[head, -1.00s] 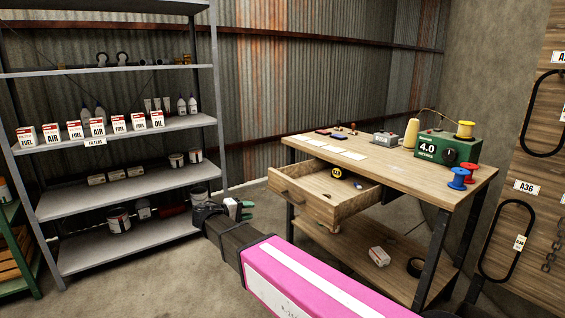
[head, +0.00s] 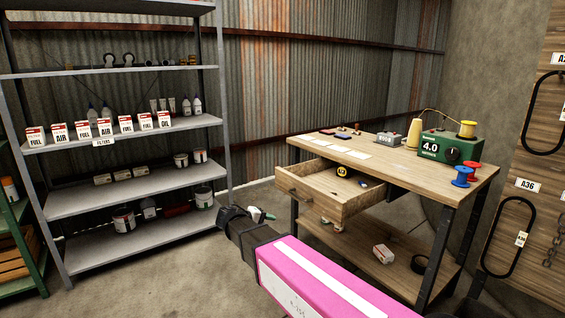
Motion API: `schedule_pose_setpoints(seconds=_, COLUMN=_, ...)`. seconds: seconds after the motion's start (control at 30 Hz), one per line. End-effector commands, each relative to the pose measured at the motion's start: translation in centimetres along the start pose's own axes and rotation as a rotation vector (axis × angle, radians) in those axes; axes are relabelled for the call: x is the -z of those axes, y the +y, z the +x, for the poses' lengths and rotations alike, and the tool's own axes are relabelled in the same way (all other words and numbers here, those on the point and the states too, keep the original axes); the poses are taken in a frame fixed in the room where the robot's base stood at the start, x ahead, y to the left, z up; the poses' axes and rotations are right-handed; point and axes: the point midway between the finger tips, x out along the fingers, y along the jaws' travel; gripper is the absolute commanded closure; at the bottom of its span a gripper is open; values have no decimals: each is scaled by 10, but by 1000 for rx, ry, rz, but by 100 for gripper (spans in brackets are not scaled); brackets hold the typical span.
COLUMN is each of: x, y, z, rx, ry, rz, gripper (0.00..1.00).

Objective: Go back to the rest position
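My gripper (head: 262,215) is at the end of my pink and black arm, low in the middle of the head view. It is over the floor between the shelf and the workbench, left of the open drawer. Its fingertips are small and partly turned away, so I cannot tell whether they are open or shut. I see no object clearly held in it.
The wooden workbench (head: 420,172) stands right, its drawer (head: 318,203) pulled out with a yellow tape measure (head: 342,171) inside. A grey metal shelf (head: 130,188) with filter boxes stands left. Concrete floor (head: 175,275) is clear in front of the shelf.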

Motion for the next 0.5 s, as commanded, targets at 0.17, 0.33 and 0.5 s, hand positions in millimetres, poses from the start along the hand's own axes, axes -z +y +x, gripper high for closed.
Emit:
schedule_pose_setpoints(seconds=0.17, x=-32, y=-12, z=46, rx=140, ry=-54, rz=10, gripper=63)
schedule_pose_setpoints(seconds=0.33, x=-76, y=-31, z=99, rx=341, ry=-118, rz=48, gripper=63)
schedule_pose_setpoints(seconds=0.5, x=-120, y=-51, z=140, rx=547, ry=-175, rz=118, gripper=63)
